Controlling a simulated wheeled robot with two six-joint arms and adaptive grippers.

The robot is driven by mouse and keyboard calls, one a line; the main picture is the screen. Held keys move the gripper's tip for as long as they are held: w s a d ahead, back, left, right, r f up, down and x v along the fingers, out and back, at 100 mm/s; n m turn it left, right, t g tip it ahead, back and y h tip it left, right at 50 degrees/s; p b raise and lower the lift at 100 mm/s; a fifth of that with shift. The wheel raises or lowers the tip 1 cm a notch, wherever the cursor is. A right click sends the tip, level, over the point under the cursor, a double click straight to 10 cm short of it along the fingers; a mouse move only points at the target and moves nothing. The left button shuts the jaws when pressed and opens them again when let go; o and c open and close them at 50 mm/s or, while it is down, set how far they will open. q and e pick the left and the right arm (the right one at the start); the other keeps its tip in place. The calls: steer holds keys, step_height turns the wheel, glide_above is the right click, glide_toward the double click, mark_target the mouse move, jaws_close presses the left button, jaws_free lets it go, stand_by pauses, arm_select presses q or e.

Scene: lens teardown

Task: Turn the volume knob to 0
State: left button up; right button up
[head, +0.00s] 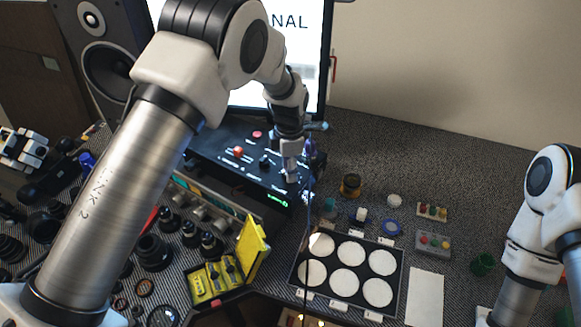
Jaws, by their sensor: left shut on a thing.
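A dark control panel (232,168) lies below the monitor, with a small black knob (264,162), an orange-red button (238,152) and a green light near its right front corner. My left gripper (291,176) reaches down over the panel's right end. It is shut on what seems to be the volume knob, which the fingers hide, so its setting cannot be read. My right arm stands at the right edge, and its gripper is out of view.
A monitor (312,60) and a speaker (112,60) stand behind. A black tray with white discs (345,282) lies front right of the panel. An open yellow case (252,245) and several lens parts lie in front. Small button boxes (432,243) stand farther right.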

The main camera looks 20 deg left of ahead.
arm_select(q)
steer(key=shift+s+f+n, duration=0.15)
steer(key=shift+f+n, duration=0.1)
steer(key=shift+n, duration=0.05)
steer(key=o, duration=1.1)
steer(key=shift+o, duration=0.2)
steer(key=shift+a+r, duration=0.1)
steer(key=shift+a, duration=0.05)
step_height(320, 180, up, 12)
